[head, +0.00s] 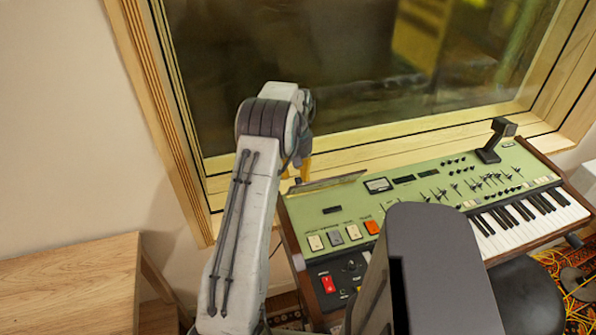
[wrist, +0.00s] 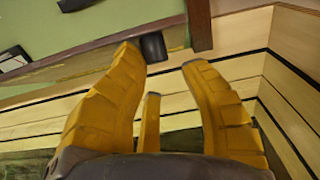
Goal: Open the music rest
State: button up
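A keyboard instrument (head: 350,215) with a green top panel and wooden sides stands below the window. A thin, narrow flap, apparently the music rest (head: 325,185), lies low along the panel's back left edge. It seems to show in the wrist view as a dark brown strip (wrist: 85,64) bordering the green panel. In the head view my gripper (head: 302,169) is mostly hidden behind my arm, near the rest's left end.
A wood-framed window (head: 340,75) rises close behind the instrument. A black bracket (head: 492,142) stands on its back right. A wooden table (head: 70,285) is at the left. A dark seat (head: 527,295) and orange cables (head: 580,290) are at the lower right.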

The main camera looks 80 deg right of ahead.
jog(key=o, duration=0.3)
jog(key=shift+w+f, duration=0.25)
jog(key=shift+f, duration=0.25)
jog(key=shift+o, duration=0.2)
jog(key=shift+r, duration=0.15)
jog(key=shift+d+r+p, duration=0.3)
jog(key=shift+p, duration=0.3)
jog(key=w+d+r+p, duration=0.2)
jog(key=d+r+p, duration=0.2)
jog(key=p, duration=0.6)
jog(key=shift+w+d+r, duration=0.15)
jog(key=shift+w+d, duration=0.15)
jog(key=shift+d, duration=0.6)
